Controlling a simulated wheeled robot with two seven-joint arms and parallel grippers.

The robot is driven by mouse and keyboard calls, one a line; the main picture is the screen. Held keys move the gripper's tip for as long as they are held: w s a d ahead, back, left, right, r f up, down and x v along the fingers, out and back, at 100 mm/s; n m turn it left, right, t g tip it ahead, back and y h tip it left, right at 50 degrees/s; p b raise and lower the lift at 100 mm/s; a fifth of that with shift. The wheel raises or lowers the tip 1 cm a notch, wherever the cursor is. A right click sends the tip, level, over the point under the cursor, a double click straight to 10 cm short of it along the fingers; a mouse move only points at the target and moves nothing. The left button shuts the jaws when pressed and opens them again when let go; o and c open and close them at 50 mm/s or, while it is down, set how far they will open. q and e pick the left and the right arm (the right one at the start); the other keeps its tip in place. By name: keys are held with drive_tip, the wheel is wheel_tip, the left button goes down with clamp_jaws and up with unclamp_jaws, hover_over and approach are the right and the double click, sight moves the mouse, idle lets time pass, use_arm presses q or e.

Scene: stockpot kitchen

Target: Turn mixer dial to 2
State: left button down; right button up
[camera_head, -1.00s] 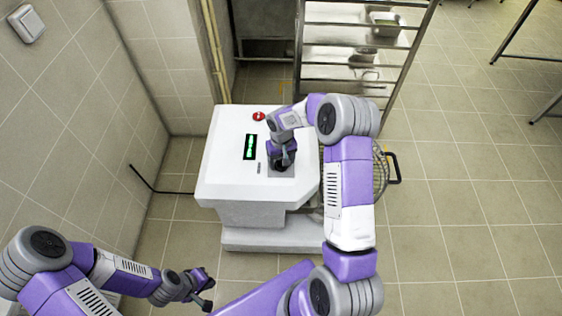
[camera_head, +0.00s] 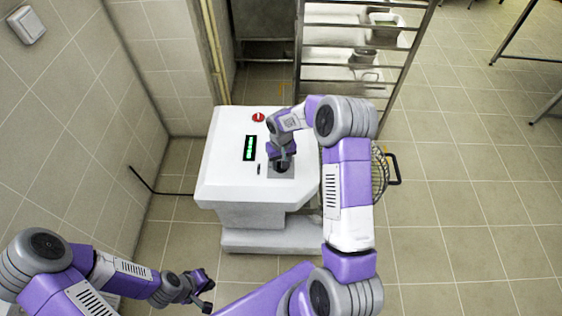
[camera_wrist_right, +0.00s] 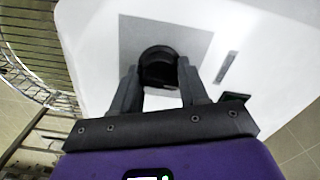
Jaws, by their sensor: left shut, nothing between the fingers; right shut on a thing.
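The white mixer (camera_head: 222,170) stands in the middle of the head view. Its black dial (camera_wrist_right: 159,66) sits on a grey square plate (camera_wrist_right: 195,42) on the mixer's top. My right gripper (camera_head: 281,163) is over this plate, with its two fingers (camera_wrist_right: 160,80) shut on the dial, one on each side. The dial's markings cannot be read. A green-lit display (camera_head: 250,148) and a red button (camera_head: 258,117) are on the mixer's top, left of and behind the gripper. My left gripper (camera_head: 205,293) is low at the front left, shut and empty, away from the mixer.
A wire guard (camera_head: 380,172) with a black handle (camera_head: 395,168) is at the mixer's right side. A metal rack (camera_head: 352,45) with containers stands behind. A tiled wall (camera_head: 75,120) is on the left. Tiled floor (camera_head: 460,200) is open on the right.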

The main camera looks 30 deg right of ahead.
drive_tip(key=shift+m, duration=1.2)
drive_tip(key=m, duration=0.2)
drive_tip(key=shift+m, duration=0.4)
drive_tip(key=m, duration=0.3)
drive_tip(key=shift+m+p, duration=0.45)
drive_tip(key=shift+m, duration=1.15)
drive_tip(key=o, duration=1.1)
